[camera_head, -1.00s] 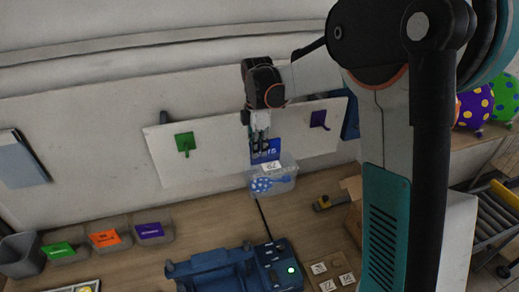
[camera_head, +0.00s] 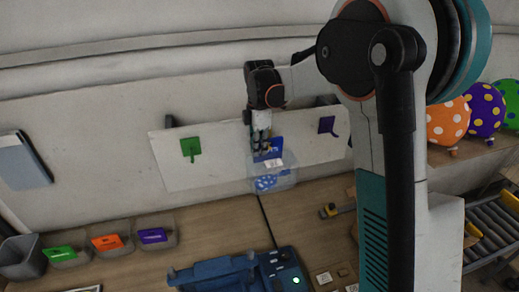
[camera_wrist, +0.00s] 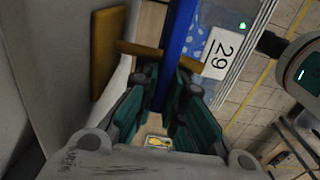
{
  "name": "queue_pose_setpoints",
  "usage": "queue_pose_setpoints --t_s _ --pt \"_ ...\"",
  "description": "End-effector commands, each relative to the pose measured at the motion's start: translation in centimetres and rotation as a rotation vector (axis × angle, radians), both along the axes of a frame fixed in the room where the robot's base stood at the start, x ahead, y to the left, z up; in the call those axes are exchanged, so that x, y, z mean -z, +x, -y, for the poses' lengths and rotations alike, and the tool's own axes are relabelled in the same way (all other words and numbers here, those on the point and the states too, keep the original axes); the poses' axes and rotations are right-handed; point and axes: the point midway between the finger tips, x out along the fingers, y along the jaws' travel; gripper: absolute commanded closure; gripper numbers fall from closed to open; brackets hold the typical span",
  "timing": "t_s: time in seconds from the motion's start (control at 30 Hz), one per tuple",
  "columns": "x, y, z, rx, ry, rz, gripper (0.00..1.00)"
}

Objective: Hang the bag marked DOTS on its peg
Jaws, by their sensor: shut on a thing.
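The bag marked DOTS (camera_head: 265,183) is clear, with blue dotted contents, a blue header card (camera_head: 275,146) and a white label. In the wrist view the label (camera_wrist: 221,54) reads 29. My gripper (camera_head: 261,152) is shut on the header card, which shows edge-on between the fingers in the wrist view (camera_wrist: 172,60). The bag hangs upright in front of the white board. An orange-brown peg (camera_wrist: 135,48) with its plate (camera_wrist: 106,55) shows left of the card; its rod reaches up to the card. I cannot tell whether it passes through it. The head view hides this peg.
The white board (camera_head: 225,175) bears a green peg (camera_head: 191,149) on the left and a purple one (camera_head: 327,125) on the right. Below are bins with green, orange and purple cards (camera_head: 152,235), and a blue machine (camera_head: 240,270). Dotted balloons (camera_head: 448,122) stand at right.

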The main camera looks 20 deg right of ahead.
Motion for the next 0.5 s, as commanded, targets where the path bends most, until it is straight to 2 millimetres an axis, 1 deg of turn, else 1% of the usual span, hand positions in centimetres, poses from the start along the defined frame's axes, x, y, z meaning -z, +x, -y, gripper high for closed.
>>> queue_pose_setpoints --t_s 0.03,0.17,0.2,0.3,0.5 --pt "-0.03 -0.16 0.55 0.006 -0.008 -0.004 1.00" --pt "-0.03 -0.24 0.64 0.008 -0.009 -0.006 1.00" --pt "-0.02 -0.24 0.65 0.008 -0.009 -0.006 0.89" --pt "0.01 -0.27 0.69 0.009 -0.010 -0.007 0.68" --pt "0.08 -0.36 0.74 0.010 -0.010 -0.009 0.68"
